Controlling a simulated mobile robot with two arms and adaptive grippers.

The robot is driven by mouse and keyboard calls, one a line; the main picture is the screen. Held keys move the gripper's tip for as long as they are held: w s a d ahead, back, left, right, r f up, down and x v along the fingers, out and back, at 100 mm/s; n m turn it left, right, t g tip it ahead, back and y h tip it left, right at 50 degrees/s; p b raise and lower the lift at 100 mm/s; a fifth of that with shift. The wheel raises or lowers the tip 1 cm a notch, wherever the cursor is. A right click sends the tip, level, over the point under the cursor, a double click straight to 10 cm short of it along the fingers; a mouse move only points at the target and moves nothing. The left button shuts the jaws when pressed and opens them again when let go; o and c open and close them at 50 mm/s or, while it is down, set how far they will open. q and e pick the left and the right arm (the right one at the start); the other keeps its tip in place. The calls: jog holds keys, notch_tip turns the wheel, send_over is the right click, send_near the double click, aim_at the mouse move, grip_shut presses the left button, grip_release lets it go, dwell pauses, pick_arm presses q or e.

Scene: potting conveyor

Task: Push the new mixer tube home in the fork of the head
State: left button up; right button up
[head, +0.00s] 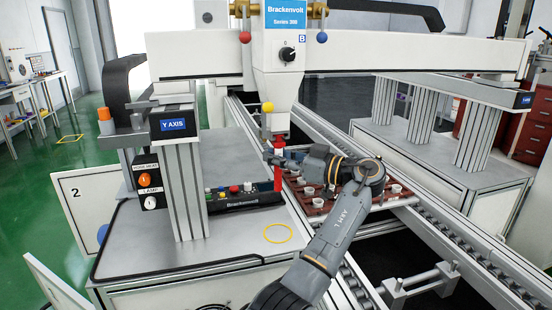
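The red mixer tube (278,181) hangs upright below the white dispensing head (278,84). Its top is close under the head's lower block (276,122), where the fork seems to be. I cannot make out the fork or how far the tube sits in it. My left gripper (275,158) reaches in from the right side of the tube and its fingers are around the tube, seemingly shut on it. The fingers hide part of the tube. My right gripper is not in view.
Behind my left arm, a brown tray (318,209) with several white cups sits on the conveyor (449,240). A dark strip of coloured buttons (243,200) lies left of the tube. The grey bench top (160,240) is mostly clear around a yellow ring (278,241).

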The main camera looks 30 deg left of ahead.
pick_arm(q)
jog(key=shift+o, duration=1.1)
jog(key=shift+d, duration=0.15)
jog(key=d, duration=0.7)
jog(key=shift+w+d, duration=0.3)
jog(key=shift+d, duration=0.1)
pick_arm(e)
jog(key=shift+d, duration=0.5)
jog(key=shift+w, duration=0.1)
